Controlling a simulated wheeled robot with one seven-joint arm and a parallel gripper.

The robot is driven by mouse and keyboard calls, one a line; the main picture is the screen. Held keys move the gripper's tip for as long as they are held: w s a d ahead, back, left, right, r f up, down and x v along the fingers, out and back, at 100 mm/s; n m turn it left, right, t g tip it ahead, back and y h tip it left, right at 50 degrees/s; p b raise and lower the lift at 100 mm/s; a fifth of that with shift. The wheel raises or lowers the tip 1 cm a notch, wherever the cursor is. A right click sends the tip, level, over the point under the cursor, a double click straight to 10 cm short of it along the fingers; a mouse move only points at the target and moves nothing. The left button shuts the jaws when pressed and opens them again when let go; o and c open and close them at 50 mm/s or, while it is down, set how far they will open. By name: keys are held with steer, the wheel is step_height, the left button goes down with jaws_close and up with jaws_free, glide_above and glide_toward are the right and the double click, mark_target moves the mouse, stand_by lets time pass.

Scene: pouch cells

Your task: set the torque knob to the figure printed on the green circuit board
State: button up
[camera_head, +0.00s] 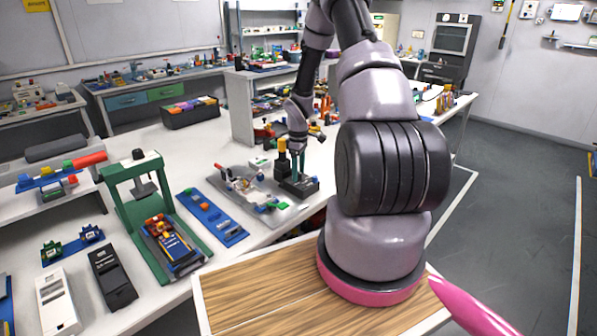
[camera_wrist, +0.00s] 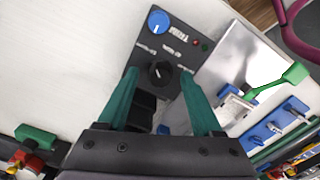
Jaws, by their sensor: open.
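A dark control box (camera_head: 300,189) sits on the white bench in the head view. In the wrist view the dark panel (camera_wrist: 178,45) carries a blue knob (camera_wrist: 158,22) with a white mark, and a black knob (camera_wrist: 160,73). The printed labels are too blurred to read, so I cannot tell which is the torque knob. My gripper (camera_wrist: 158,76) is open, its green fingers apart on either side of the black knob; contact cannot be told. It is also over the box in the head view (camera_head: 297,172). I cannot make out a green circuit board with a readable figure.
A grey plate (camera_head: 291,214) with small parts lies beside the box. A blue strip (camera_head: 212,217) and a green press (camera_head: 113,180) stand further left. A dark bin (camera_head: 191,115) sits behind. Bare white bench lies between the bin and the plate.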

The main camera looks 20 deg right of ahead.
jaws_close()
steer(key=shift+m, duration=0.3)
steer(key=m, duration=1.4)
steer(key=shift+m, duration=2.5)
